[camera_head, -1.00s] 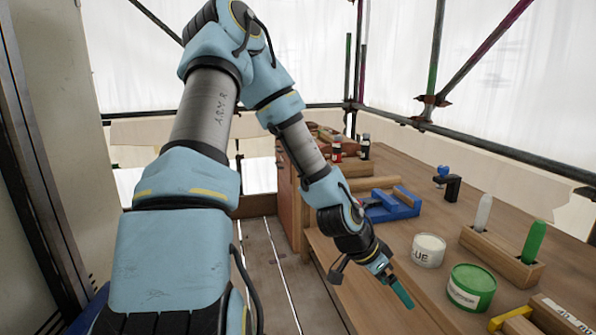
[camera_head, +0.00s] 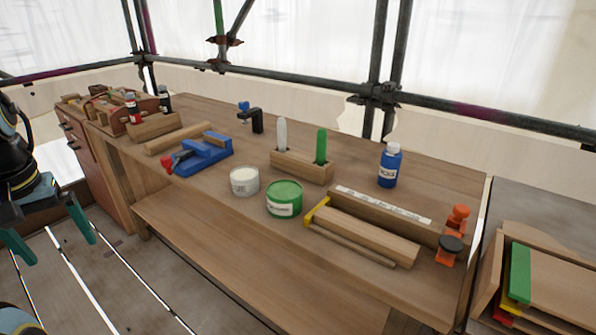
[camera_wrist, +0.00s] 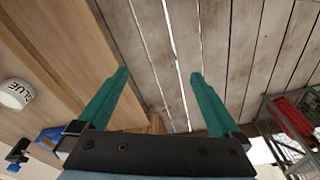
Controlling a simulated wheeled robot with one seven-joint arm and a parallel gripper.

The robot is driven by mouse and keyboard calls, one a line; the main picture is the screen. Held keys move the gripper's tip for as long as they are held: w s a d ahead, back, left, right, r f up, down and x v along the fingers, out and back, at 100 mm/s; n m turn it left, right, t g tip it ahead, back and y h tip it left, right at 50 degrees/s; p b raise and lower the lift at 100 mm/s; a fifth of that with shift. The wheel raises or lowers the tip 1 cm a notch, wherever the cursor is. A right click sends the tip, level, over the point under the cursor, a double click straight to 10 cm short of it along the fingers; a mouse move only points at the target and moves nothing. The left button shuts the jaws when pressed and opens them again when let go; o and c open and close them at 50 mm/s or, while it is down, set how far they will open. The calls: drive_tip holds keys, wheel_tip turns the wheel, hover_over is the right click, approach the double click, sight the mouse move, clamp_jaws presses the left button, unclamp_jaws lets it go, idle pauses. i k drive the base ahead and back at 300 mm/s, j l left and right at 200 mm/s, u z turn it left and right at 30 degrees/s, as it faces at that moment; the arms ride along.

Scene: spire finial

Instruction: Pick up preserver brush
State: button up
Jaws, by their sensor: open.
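A wooden holder (camera_head: 302,168) stands on the workbench in the head view. Two brush handles stand upright in it, a white one (camera_head: 282,134) and a green one (camera_head: 321,146); their lower ends are hidden in the holder. A green tin (camera_head: 284,199) with a white label stands in front of the holder, matching the green handle in colour. The label is too small to read now. My gripper (camera_head: 62,250) is at the far left, off the bench and well away from the holder. In the wrist view its teal fingers (camera_wrist: 159,75) are apart with nothing between them.
A white glue tub (camera_head: 244,181), a blue vise (camera_head: 205,155) and a dark clamp (camera_head: 256,120) stand left of the holder. A blue bottle (camera_head: 388,168) and wooden blocks (camera_head: 365,235) are to the right. Scaffold poles (camera_head: 290,78) run behind the bench.

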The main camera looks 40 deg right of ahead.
sight(322, 135)
drive_tip(key=z, duration=2.8)
drive_tip(key=k+l+u, duration=0.15)
drive_tip(key=u, duration=0.15)
drive_tip(key=k+l+u, duration=0.1)
drive_tip(key=u, duration=0.2)
drive_tip(key=k+u, duration=0.1)
drive_tip(key=u, duration=2.1)
